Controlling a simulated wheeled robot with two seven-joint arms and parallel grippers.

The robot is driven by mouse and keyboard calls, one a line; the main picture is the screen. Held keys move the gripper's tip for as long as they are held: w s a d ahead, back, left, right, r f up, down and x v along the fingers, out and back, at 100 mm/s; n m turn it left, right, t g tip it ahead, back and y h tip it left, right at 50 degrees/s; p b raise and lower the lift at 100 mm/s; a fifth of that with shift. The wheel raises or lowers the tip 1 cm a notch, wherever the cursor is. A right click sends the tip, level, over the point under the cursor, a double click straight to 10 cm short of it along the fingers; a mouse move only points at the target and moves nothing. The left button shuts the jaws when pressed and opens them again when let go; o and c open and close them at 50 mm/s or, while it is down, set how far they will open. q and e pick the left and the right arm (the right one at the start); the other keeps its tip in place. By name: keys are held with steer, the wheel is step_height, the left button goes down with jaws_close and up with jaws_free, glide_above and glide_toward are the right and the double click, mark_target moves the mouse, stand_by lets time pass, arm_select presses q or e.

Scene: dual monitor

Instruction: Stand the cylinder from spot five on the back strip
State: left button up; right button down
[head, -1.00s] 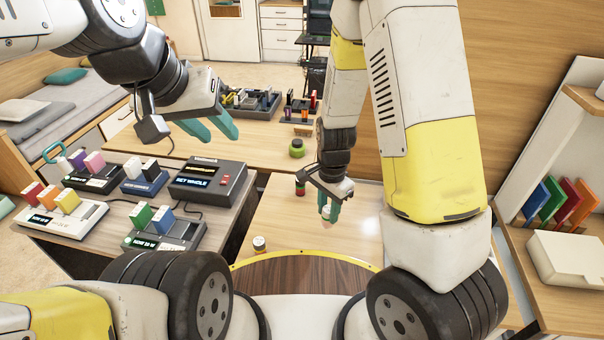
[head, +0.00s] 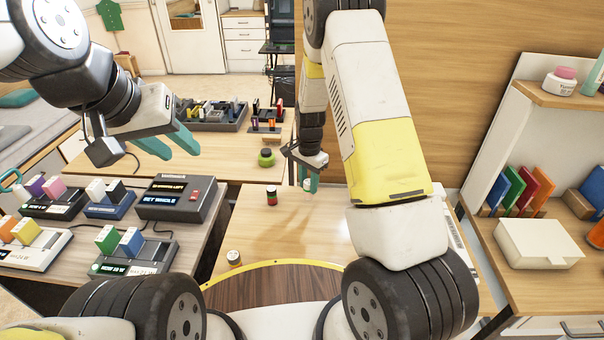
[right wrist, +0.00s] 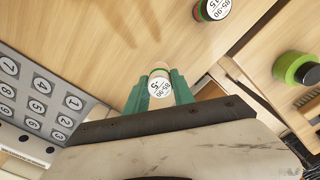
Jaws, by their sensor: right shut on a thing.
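My right gripper (head: 309,183) is over the far part of the wooden table (head: 290,230). In the right wrist view its green fingers (right wrist: 160,92) are shut on a pale cylinder (right wrist: 160,84), whose white top label is printed with figures. I cannot tell whether its base touches the table. A grey board with numbered spots (right wrist: 40,100) lies left in that view; its edge shows at the table's right in the head view (head: 457,235). I cannot make out the back strip with certainty. My left gripper (head: 186,142) is open and empty above the left-hand desk area.
Consoles with coloured blocks (head: 175,198) fill the left desk. A shelf (head: 530,200) is at right.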

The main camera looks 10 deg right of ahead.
mark_target(308, 191)
steer(key=shift+s+f, duration=0.15)
steer(key=shift+f, duration=1.4)
steer(key=shift+f, duration=0.1)
steer(key=c, duration=1.1)
jaws_free()
